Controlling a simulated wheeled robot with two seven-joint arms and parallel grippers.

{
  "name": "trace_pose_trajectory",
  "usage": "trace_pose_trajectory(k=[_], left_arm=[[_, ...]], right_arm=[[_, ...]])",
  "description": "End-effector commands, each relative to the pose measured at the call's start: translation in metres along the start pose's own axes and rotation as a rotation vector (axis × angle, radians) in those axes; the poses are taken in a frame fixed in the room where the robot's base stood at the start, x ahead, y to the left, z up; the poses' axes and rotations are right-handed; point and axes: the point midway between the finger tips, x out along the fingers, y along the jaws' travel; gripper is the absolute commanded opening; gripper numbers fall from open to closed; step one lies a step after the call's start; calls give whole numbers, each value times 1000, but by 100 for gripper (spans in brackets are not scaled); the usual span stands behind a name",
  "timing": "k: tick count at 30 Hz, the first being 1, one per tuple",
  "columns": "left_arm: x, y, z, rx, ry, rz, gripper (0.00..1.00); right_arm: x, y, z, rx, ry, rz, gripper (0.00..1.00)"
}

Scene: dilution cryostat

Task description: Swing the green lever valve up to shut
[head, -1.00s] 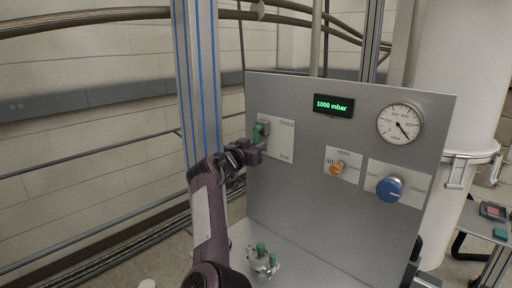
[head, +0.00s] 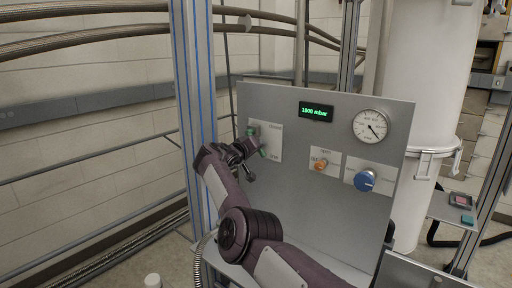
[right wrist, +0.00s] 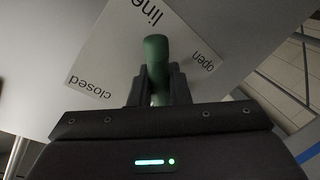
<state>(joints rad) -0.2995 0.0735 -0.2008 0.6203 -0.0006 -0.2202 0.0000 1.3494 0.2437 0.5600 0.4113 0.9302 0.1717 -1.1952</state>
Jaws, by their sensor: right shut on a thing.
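The green lever (right wrist: 157,50) of the valve stands out from a white label plate (head: 270,142) on the left of the grey panel. In the right wrist view the lever's grip sits between the two dark fingers of my right gripper (right wrist: 158,92), which are shut on it. The plate there reads "line", "open" and "closed". In the head view my right gripper (head: 254,152) is at the plate and covers much of the valve; small green parts show beside it. The lever's exact angle is hard to tell. My left gripper is not in view.
The panel (head: 325,190) also carries a display (head: 316,113) reading 1000 mbar, a round gauge (head: 371,126), an orange knob (head: 320,165) and a blue knob (head: 366,181). A frame post (head: 195,90) stands close left of the valve. A white vessel (head: 420,90) stands at right.

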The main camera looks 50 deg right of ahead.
Motion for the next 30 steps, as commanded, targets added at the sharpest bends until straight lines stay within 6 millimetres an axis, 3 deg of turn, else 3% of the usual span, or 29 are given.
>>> trace_pose_trajectory(k=[18, 30], left_arm=[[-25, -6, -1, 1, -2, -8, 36], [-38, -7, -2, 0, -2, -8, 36]], right_arm=[[-6, 28, -14, -540, -110, -2, 0], [-7, 36, -20, -747, -149, 1, 0]])
